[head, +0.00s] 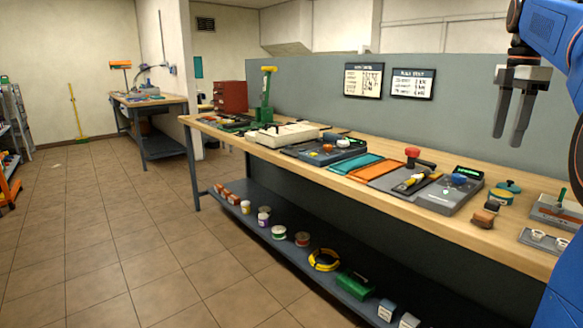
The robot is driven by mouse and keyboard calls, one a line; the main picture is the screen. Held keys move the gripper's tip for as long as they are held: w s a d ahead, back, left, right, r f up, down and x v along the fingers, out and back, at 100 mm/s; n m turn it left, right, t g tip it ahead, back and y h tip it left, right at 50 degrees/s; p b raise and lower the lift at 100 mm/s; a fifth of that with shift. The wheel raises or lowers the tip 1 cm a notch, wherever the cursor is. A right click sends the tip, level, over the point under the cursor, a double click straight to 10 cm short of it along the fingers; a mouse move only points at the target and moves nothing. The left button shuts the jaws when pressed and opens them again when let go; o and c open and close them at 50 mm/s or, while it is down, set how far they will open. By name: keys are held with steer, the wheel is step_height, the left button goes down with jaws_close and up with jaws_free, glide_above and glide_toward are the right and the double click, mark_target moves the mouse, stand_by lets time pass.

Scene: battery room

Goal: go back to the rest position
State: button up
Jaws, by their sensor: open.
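My gripper (512,118) hangs at the upper right of the head view, fingers pointing down. Its two dark grey fingers are apart, with nothing between them. It is above the right part of the long wooden workbench (505,245), in front of the grey back panel, and touches nothing that I can see. My blue arm runs along the right edge of the picture and hides part of the bench's right end.
The bench holds a grey device with a blue knob (459,181), an orange tray (371,173), a green press (265,100) and several small parts. A lower shelf (330,278) carries spools and boxes. A second bench (150,99) stands at the back left. The tiled floor (110,240) is clear.

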steer(key=s+a+f+m+t, duration=0.1)
steer(key=s+a+f+m, duration=0.4)
steer(key=a, duration=0.3)
steer(key=s+a+f+m+t, duration=0.1)
steer(key=s+a+f+m, duration=0.2)
steer(key=s+a+f, duration=0.3)
steer(key=s+a+f+m+t, duration=0.1)
steer(key=s+a+f+m, duration=0.1)
steer(key=f, duration=0.5)
steer(key=s+a+f+m, duration=0.3)
steer(key=s+a+f, duration=0.1)
steer(key=s+f, duration=0.3)
steer(key=s+a+f+m+t, duration=0.1)
steer(key=s+a+f+m, duration=0.2)
steer(key=f, duration=0.5)
steer(key=shift+s+a+f+t, duration=0.35)
steer(key=shift+s+a, duration=0.2)
steer(key=shift+s, duration=0.15)
